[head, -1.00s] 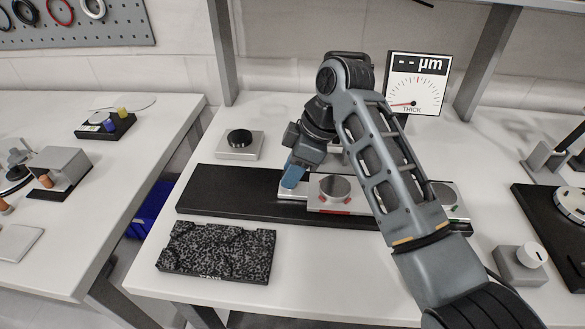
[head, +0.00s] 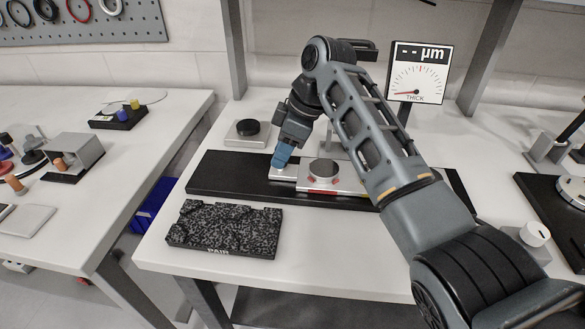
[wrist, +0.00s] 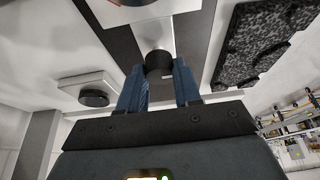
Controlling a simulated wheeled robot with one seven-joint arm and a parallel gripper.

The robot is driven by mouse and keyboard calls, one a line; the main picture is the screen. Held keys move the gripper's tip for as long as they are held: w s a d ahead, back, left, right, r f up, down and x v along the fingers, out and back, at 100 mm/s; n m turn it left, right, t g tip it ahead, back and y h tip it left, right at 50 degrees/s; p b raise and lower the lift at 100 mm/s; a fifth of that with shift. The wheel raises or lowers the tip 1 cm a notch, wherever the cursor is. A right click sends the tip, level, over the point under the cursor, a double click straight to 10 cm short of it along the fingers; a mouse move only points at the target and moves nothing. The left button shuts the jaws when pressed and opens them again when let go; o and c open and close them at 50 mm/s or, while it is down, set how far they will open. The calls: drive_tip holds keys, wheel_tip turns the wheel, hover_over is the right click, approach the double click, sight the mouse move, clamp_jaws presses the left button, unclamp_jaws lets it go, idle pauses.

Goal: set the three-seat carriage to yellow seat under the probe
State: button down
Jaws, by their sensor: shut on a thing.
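The carriage (head: 345,184) is a silver slab on a long black rail (head: 222,177). One seat with a grey disc (head: 323,170) and a red mark shows on it; my arm hides the slab further right. My gripper (head: 282,160) is at the carriage's left end. In the wrist view its blue fingers (wrist: 160,88) are shut on a dark round knob (wrist: 158,63) at that end. A grey upright, perhaps the probe's stand, shows partly behind my arm; the probe tip cannot be made out.
The gauge sign (head: 418,72) behind reads "-- µm". A speckled black block (head: 225,228) lies in front of the rail. A plate with a black puck (head: 248,128) stands behind its left part. A white knob box (head: 534,234) is at the right.

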drive_tip(key=a, duration=0.3)
drive_tip(key=a+b, duration=0.1)
drive_tip(key=a, duration=0.3)
drive_tip(key=shift+w+a, duration=0.2)
drive_tip(key=shift+a, duration=0.05)
drive_tip(key=c, duration=0.8)
unclamp_jaws()
drive_tip(key=shift+b+v, duration=0.5)
drive_tip(key=shift+v, duration=3.45)
drive_tip(key=shift+s, duration=0.15)
